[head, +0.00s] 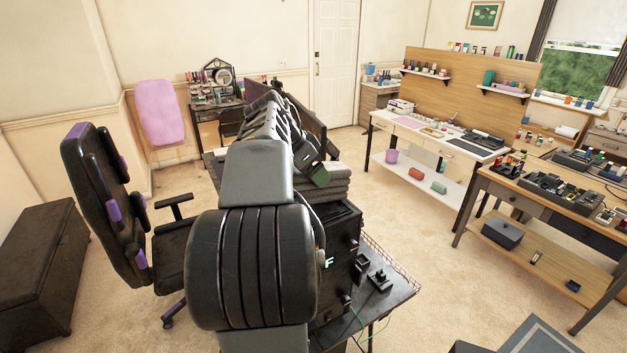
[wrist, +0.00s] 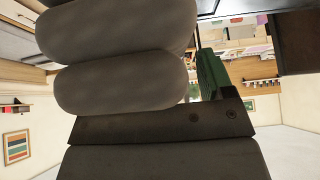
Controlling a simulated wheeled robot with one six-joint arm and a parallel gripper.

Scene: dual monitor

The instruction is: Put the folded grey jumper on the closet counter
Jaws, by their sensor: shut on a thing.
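The folded grey jumper (head: 328,186) shows as a stack of rounded grey layers just beyond my arm, over the desk area in the head view. It fills the upper left of the wrist view (wrist: 125,75), close to the camera. My gripper (head: 316,172), dark with a green part, is shut on the jumper at its near left side. My arm hides much of the gripper and part of the jumper. Whether the jumper touches a surface beneath it cannot be told. I cannot pick out a closet counter with certainty.
A black wire-edged desk (head: 398,300) with a dark computer case stands close by. A black and purple chair (head: 105,200) is at left. A white table (head: 410,135) and a wooden workbench (head: 545,195) stand at right. Carpet (head: 415,225) lies clear between.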

